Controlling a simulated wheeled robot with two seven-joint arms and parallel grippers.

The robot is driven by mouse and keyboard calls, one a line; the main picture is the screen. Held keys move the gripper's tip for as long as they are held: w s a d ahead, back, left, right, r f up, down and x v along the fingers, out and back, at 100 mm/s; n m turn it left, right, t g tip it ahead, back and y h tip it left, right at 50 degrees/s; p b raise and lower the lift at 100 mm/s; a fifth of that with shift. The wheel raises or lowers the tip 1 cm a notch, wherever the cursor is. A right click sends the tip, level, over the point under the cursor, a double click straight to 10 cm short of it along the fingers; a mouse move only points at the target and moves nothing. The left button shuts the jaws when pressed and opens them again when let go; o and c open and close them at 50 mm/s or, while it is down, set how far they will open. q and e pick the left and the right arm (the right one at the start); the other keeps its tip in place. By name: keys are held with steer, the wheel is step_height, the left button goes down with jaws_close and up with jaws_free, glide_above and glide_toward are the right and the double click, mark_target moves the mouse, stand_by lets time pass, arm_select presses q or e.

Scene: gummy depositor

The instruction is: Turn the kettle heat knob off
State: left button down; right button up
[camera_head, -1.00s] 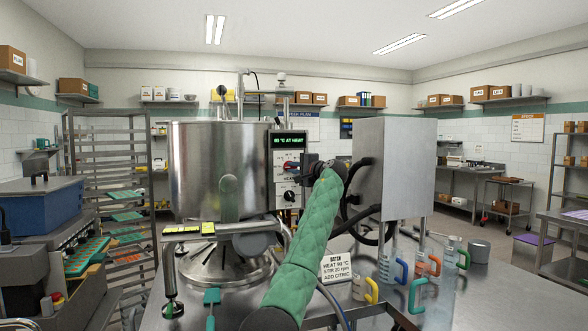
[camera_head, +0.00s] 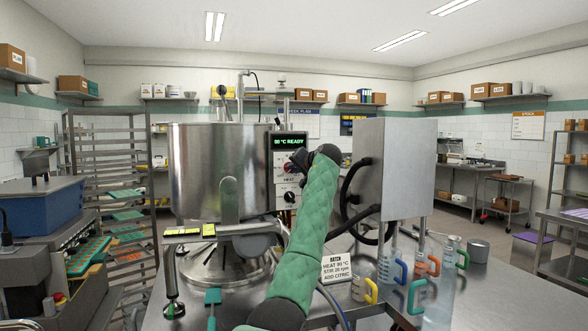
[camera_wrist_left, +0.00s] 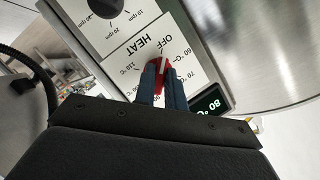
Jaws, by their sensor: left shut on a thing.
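The red heat knob (camera_wrist_left: 156,67) is on the kettle's white control panel (camera_wrist_left: 130,55), marked HEAT, with OFF and temperature marks around it. Its white pointer shows in the left wrist view on the side toward OFF and 60 °C; the exact setting is hard to tell. My left gripper (camera_wrist_left: 158,76) is shut on the knob, with its two blue-grey fingers on either side. In the head view the gripper (camera_head: 293,164) reaches the panel and partly hides the knob. The display (camera_head: 288,142) reads 80 °C READY. My right gripper is out of view.
The steel kettle (camera_head: 215,175) stands left of the panel, and a grey steel box (camera_head: 395,170) with black hoses stands right of it. A lower black knob (camera_head: 290,197) is under the heat knob. Jugs with coloured handles (camera_head: 402,270) and a card (camera_head: 336,268) stand on the table.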

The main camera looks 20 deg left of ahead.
arm_select(q)
steer(key=shift+f, duration=0.25)
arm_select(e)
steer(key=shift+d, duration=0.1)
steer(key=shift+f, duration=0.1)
arm_select(q)
steer(key=c, duration=1.5)
jaws_free()
steer(key=shift+o, duration=0.2)
steer(key=shift+s+r, duration=0.1)
steer(key=shift+r, duration=0.05)
